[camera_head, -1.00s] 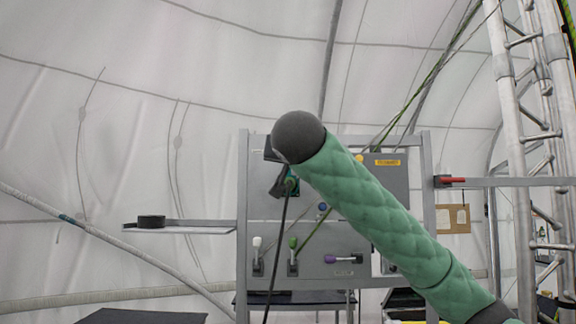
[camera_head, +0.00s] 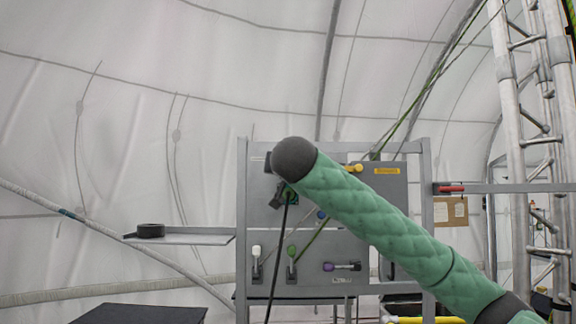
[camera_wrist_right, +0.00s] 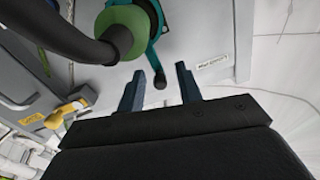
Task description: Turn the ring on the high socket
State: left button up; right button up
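In the right wrist view, my right gripper (camera_wrist_right: 160,88) is open, its two dark blue fingers apart. The teal ring (camera_wrist_right: 155,45) is close ahead of it, with a small dark-tipped lever (camera_wrist_right: 160,80) pointing down between the fingertips; I cannot tell whether they touch. A green plug (camera_wrist_right: 120,30) with a thick black cable (camera_wrist_right: 50,30) sits at the ring. In the head view, my green padded right arm crosses the grey panel (camera_head: 385,190) and hides most of the high socket. The cable (camera_head: 276,260) hangs down below it. My left gripper is not in view.
A yellow handle (camera_head: 353,168) is higher up. A shelf with a black roll (camera_head: 150,230) juts out left. A metal truss (camera_head: 515,130) stands right.

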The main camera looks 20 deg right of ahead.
jog(key=shift+w+f, duration=0.1)
jog(key=shift+w, duration=0.05)
jog(key=shift+w+d, duration=0.1)
jog(key=shift+w, duration=0.05)
grip_shut()
jog(key=shift+b, duration=0.45)
jog(key=shift+n+b, duration=0.3)
jog(key=shift+b, duration=0.15)
